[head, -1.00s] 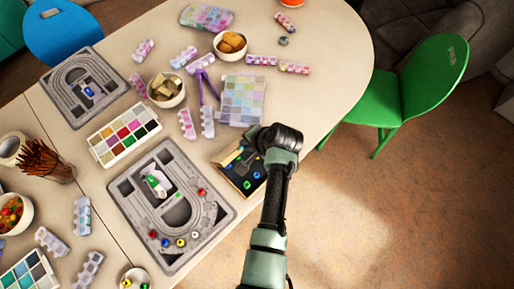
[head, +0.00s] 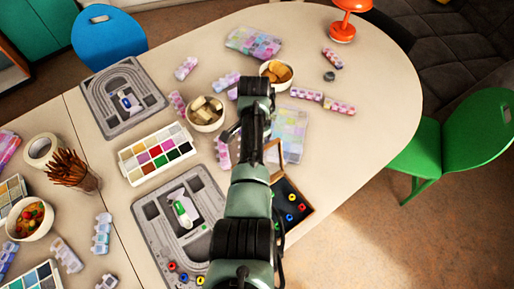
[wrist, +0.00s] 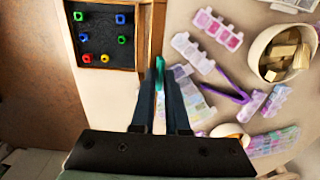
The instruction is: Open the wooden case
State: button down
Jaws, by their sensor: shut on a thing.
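The wooden case (head: 310,214) lies on the table just right of my arm in the head view, partly hidden by it. It stands open: its dark interior with several coloured beads shows in the wrist view (wrist: 107,40). The lid (wrist: 156,28) rises steeply along the right side of the case and is seen nearly edge-on. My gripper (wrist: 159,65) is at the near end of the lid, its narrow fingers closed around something. A thin teal strip shows between them; what it belongs to is unclear. In the head view the fingertips are hidden.
Left of the case lie a grey bead board (head: 150,210) and a paint set (head: 157,152). A bowl of wooden blocks (head: 206,113), a bowl of biscuits (head: 277,73) and several pastel bead boxes stand beyond.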

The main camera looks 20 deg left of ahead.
jog(key=shift+w+a+f, duration=0.1)
jog(key=shift+a+f, duration=0.15)
jog(key=shift+a, duration=0.05)
jog(key=c, duration=1)
grip_release()
jog(key=shift+o, duration=0.2)
jog(key=shift+r, duration=0.15)
notch_tip(320, 180, up, 13)
jog(key=b, duration=0.1)
